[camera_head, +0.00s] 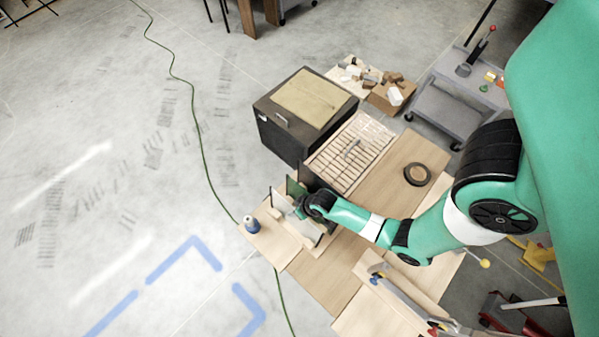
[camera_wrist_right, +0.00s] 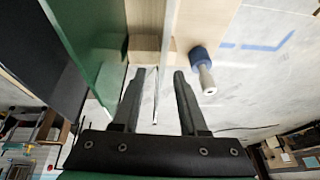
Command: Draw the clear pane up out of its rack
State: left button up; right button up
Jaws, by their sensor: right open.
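The clear pane (camera_head: 282,203) stands upright in the wooden rack (camera_head: 304,233) in the head view, looking pale and thin. In the right wrist view the pane (camera_wrist_right: 156,95) appears almost edge-on as a thin bright line. My right gripper (camera_wrist_right: 157,74) is open, with one finger on each side of that line and a gap to both. In the head view my right gripper (camera_head: 302,208) is at the pane, partly hidden by its own wrist. A green pane (camera_wrist_right: 95,60) and a dark pane (camera_wrist_right: 35,55) stand to the left. My left gripper is not in view.
Open floor is to the left.

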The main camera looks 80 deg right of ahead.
aim_at(294, 219)
jog(key=b+x, duration=0.1)
jog(key=x, duration=0.3)
jog(key=shift+r, duration=0.1)
grip_shut()
dwell(1.6)
